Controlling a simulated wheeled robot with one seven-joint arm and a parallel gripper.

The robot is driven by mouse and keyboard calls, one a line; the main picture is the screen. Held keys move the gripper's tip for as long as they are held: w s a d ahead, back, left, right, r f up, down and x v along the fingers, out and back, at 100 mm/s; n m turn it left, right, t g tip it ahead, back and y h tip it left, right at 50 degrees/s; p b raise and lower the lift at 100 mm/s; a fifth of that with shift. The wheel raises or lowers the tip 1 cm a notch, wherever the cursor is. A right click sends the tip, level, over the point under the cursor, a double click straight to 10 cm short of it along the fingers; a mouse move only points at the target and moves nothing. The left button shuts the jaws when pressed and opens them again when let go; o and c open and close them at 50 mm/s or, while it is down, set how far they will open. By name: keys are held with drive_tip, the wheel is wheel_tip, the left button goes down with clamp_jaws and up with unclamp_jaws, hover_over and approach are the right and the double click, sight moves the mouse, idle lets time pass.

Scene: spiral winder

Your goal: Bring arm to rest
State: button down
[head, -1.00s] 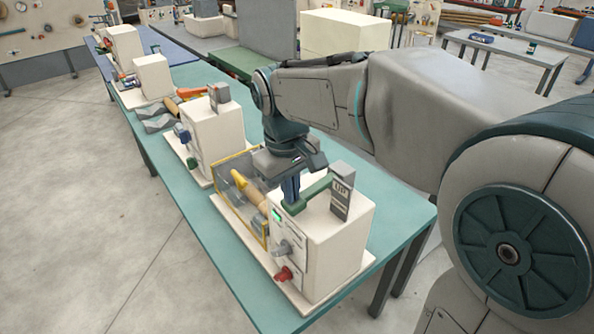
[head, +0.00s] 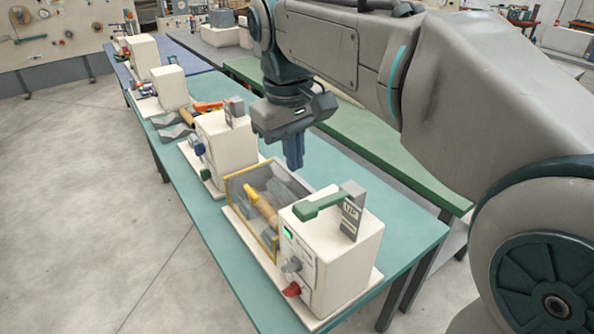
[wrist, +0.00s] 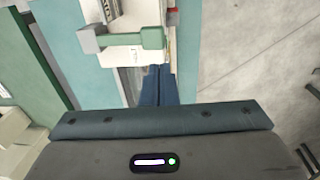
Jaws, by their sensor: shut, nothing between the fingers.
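My gripper (head: 292,152) is shut and empty. In the head view it hangs pointing down above the bench, behind the nearest winder machine (head: 330,255) and apart from it. In the wrist view its blue fingers (wrist: 157,85) are together. The nearest winder has a green lever (head: 321,203) on top beside a grey upright plate (head: 352,212). The lever also shows in the wrist view (wrist: 140,38). A green light (head: 288,232), a grey knob and a red knob are on its front. A yellow-framed clear guard (head: 248,215) stands over its spool.
The winder stands on a teal bench (head: 405,235). More winder machines (head: 222,150) stand in a row toward the back left. A green bench (head: 420,175) runs behind. Open concrete floor (head: 90,200) lies at left.

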drive_tip(key=shift+r, duration=0.2)
drive_tip(key=s+d+f+m+t, duration=0.1)
drive_tip(key=s+d+f+m, duration=0.2)
drive_tip(key=s+d+f, duration=0.2)
drive_tip(key=s+d+f+m+t, duration=0.1)
drive_tip(key=s+d+f+m, duration=0.2)
drive_tip(key=s+d+f, duration=0.3)
drive_tip(key=d+f, duration=0.3)
drive_tip(key=f, duration=0.2)
drive_tip(key=shift+s+m+t+y, duration=0.15)
drive_tip(key=shift+m+t+y, duration=0.25)
drive_tip(key=shift+d+r, duration=0.1)
idle(1.4)
